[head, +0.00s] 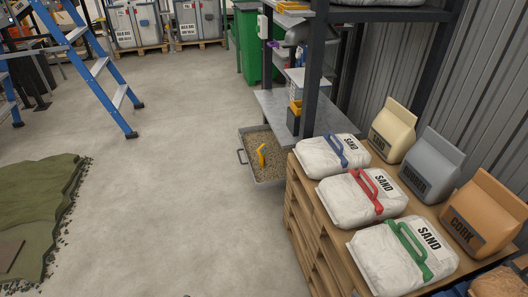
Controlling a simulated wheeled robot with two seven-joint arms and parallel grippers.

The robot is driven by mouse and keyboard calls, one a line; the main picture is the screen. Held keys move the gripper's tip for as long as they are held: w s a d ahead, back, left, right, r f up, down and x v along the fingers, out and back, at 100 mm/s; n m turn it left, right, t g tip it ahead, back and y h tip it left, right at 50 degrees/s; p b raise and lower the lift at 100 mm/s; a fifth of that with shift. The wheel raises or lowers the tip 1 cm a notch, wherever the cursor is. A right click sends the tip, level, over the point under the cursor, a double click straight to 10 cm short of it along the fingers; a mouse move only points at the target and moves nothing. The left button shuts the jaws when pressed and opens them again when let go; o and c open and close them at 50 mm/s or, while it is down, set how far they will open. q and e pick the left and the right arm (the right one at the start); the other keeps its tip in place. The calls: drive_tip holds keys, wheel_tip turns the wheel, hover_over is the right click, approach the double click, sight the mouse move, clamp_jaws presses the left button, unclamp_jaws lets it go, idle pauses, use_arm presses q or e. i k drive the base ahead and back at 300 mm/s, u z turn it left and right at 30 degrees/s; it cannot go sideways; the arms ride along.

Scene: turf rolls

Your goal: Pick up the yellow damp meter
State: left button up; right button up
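A small upright yellow object (262,155), which looks like the damp meter, stands in a shallow grey tray (279,183) filled with brown gravel or soil. The tray is low, just left of the sand bags and in front of the metal shelf unit. The object is small in the head view, so its details are hard to make out. Neither of my grippers shows in this view.
Sand bags with blue, red and green handles (407,256) lie on stacked wooden pallets (310,222) at the right, with upright bags (433,160) behind. A shelf unit (310,75) rises behind the tray. A blue ladder (113,110) and turf (35,205) are left. The middle floor is clear.

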sight(262, 151)
drive_tip(key=u, duration=0.15)
drive_tip(key=k, duration=0.2)
drive_tip(key=u, duration=2.2)
drive_tip(key=i, duration=0.2)
drive_tip(key=z, duration=1.05)
drive_tip(key=i, duration=2.85)
drive_tip(key=z, duration=0.5)
drive_tip(key=i, duration=2.05)
drive_tip(key=z, duration=2.3)
drive_tip(key=i, duration=1.1)
drive_tip(key=z, duration=0.8)
drive_tip(key=i, duration=0.45)
